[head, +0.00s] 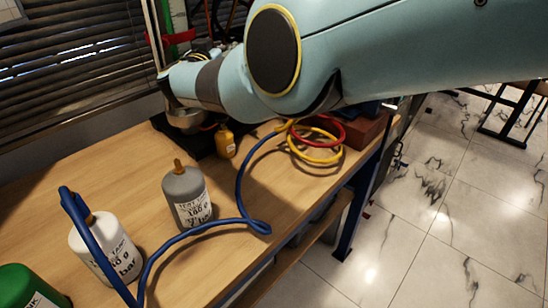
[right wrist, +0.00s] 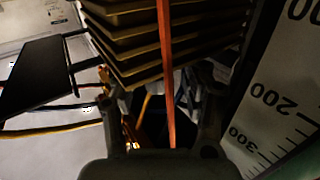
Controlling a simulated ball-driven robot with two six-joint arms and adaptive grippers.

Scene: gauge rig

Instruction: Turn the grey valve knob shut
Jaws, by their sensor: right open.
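I cannot make out the grey valve knob in either view; my right arm covers the back of the bench in the head view. My right gripper (head: 186,120) hangs at the end of the teal arm, over a dark base at the back of the bench, partly hidden by its wrist. In the right wrist view its two dark fingers (right wrist: 160,122) stand apart, with a dim clutter of orange and dark parts beyond them. I see nothing clearly held. My left gripper is not in view.
A grey tank (head: 188,197), a white tank (head: 105,245) and a green one (head: 30,287) stand on the wooden bench (head: 120,180). A blue hose (head: 205,228) loops across it. Dark stacked fins (right wrist: 165,45) and a numbered scale (right wrist: 275,100) flank the right gripper.

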